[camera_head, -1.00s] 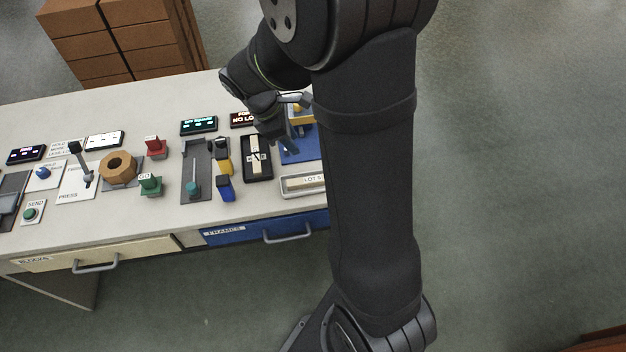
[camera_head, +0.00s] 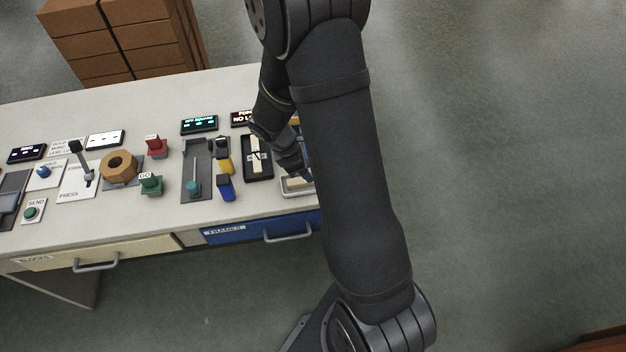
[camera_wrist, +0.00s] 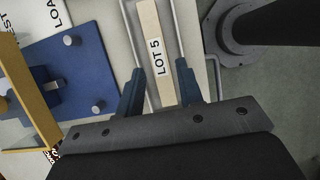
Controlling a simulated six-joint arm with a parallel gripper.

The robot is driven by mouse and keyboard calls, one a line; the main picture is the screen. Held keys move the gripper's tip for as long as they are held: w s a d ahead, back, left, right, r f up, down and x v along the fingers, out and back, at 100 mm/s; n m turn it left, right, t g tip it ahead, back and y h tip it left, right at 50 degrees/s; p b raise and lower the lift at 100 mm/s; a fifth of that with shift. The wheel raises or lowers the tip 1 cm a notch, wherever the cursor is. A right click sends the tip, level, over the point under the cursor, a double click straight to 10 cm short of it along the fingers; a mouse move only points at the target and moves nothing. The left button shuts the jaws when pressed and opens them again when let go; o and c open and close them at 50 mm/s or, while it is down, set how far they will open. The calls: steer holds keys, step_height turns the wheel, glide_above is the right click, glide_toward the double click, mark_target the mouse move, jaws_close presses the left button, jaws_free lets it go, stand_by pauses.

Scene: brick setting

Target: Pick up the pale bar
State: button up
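A long pale bar (camera_wrist: 148,18) with a white LOT 5 label lies in a light tray with a grey rim (camera_wrist: 181,25). In the head view the tray (camera_head: 296,190) is partly hidden by my gripper and arm. My gripper (camera_wrist: 160,66) is open, with one blue-grey finger on each side of the bar in the wrist view. The fingers look apart from the bar; I cannot tell how high they are above it. A second pale strip (camera_head: 256,146) lies in a black holder left of my gripper in the head view.
A blue plate with metal pegs (camera_wrist: 72,68) and a yellow part (camera_wrist: 28,85) are left of the tray in the wrist view. Levers, buttons and displays cover the table further left. A blue drawer (camera_head: 245,235) is below the front edge.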

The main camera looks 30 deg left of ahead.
steer(key=shift+a+x, duration=0.1)
steer(key=shift+x, duration=1.1)
steer(key=shift+a+x, duration=0.15)
steer(key=shift+x, duration=1)
steer(key=shift+f, duration=0.1)
jaws_close()
